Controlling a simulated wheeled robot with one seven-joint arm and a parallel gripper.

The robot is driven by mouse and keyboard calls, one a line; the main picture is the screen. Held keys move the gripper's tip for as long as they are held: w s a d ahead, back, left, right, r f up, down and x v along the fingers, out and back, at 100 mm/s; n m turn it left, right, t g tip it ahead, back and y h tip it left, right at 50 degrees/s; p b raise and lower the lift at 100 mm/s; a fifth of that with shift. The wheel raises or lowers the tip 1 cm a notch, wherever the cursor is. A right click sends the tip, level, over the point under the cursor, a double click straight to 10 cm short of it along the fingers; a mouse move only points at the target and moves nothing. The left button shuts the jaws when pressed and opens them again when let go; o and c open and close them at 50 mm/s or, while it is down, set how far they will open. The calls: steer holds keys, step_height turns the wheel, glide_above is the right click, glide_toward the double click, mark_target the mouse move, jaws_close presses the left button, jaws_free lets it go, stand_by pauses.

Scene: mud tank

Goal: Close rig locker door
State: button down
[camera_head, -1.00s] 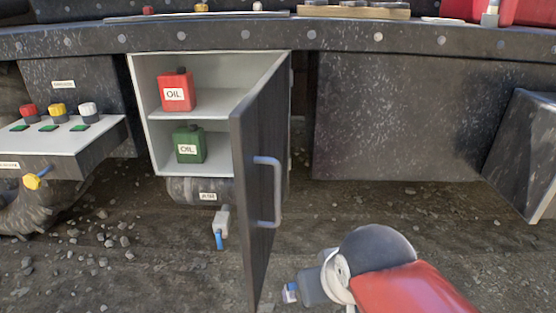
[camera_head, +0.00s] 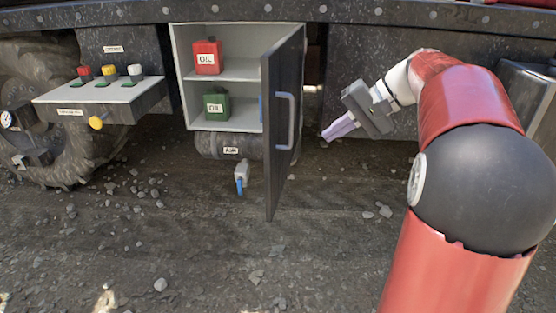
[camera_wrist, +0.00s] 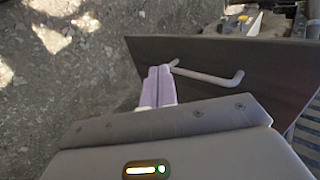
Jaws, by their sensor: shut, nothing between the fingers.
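The rig locker (camera_head: 184,75) is a white-lined box under the dark deck, with its front open. Its dark door (camera_head: 271,160) stands swung wide on the right side, with a grey bar handle (camera_head: 285,120) on its outer face. My gripper (camera_head: 326,137) is shut and empty, to the right of the door on its handle side. In the wrist view the closed fingers (camera_wrist: 158,87) overlap the near end of the handle (camera_wrist: 210,75), in front of the door (camera_wrist: 260,65); I cannot tell whether they touch.
A red oil can (camera_head: 207,57) and a green oil can (camera_head: 216,105) stand on the locker shelves. A panel with coloured knobs (camera_head: 90,90) juts out at left. A valve with a blue lever (camera_head: 241,178) hangs below the locker. The gravel ground in front is open.

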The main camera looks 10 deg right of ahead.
glide_toward(271, 159)
step_height(271, 159, down, 4)
steer(key=a, duration=0.1)
steer(key=w+a, duration=0.1)
steer(key=a, duration=0.1)
steer(key=shift+w+a, duration=0.25)
steer(key=shift+a, duration=0.25)
